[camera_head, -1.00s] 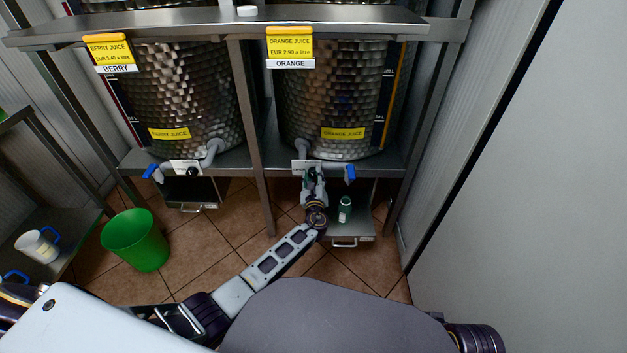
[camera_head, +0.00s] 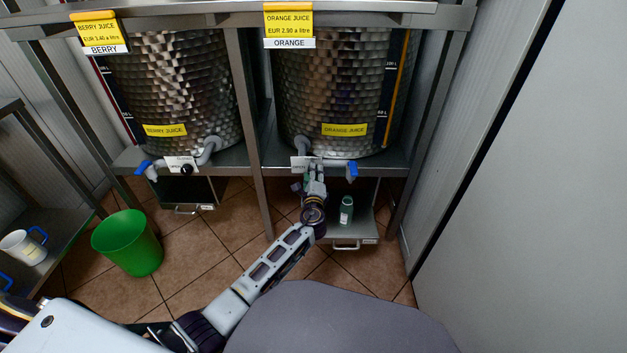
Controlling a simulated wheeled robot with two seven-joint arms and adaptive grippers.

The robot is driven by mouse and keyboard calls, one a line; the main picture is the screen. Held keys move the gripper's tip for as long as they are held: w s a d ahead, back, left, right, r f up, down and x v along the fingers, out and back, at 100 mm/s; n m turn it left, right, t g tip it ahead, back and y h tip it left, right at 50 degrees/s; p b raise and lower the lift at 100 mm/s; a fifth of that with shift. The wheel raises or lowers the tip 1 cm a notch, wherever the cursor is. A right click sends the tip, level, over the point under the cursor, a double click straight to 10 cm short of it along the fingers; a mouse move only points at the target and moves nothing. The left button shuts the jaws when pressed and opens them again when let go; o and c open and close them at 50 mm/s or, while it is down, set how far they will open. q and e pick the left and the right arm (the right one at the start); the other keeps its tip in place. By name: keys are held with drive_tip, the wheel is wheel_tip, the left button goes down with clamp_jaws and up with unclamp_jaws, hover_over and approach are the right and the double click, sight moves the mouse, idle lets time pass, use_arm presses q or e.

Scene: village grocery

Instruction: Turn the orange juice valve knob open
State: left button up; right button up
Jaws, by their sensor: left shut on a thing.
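The orange juice tank (camera_head: 338,95) stands on the right of the steel rack, with a yellow label. Its valve sits low at the front: a pipe (camera_head: 303,147), a white plate (camera_head: 300,163) with "OPEN" readable on its left part, and a blue-handled tap (camera_head: 352,168) to the right. My left gripper (camera_head: 313,172) reaches up from below and is shut at the plate, on the valve knob. The gripper hides the knob, so its pointing direction cannot be told. My right gripper is out of view.
A green bottle (camera_head: 346,207) stands on the pull-out tray (camera_head: 347,232) just right of my left wrist. The berry juice tank (camera_head: 178,90) with its black knob (camera_head: 186,169) is to the left. A green bucket (camera_head: 128,244) stands on the floor. A steel post (camera_head: 252,130) separates the tanks.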

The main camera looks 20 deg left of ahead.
use_arm(q)
drive_tip(key=n+b, duration=0.2)
drive_tip(key=shift+a+n, duration=0.1)
drive_tip(key=shift+n, duration=0.3)
idle(0.4)
drive_tip(key=o, duration=1)
drive_tip(key=shift+o, duration=0.2)
drive_tip(key=v, duration=1.2)
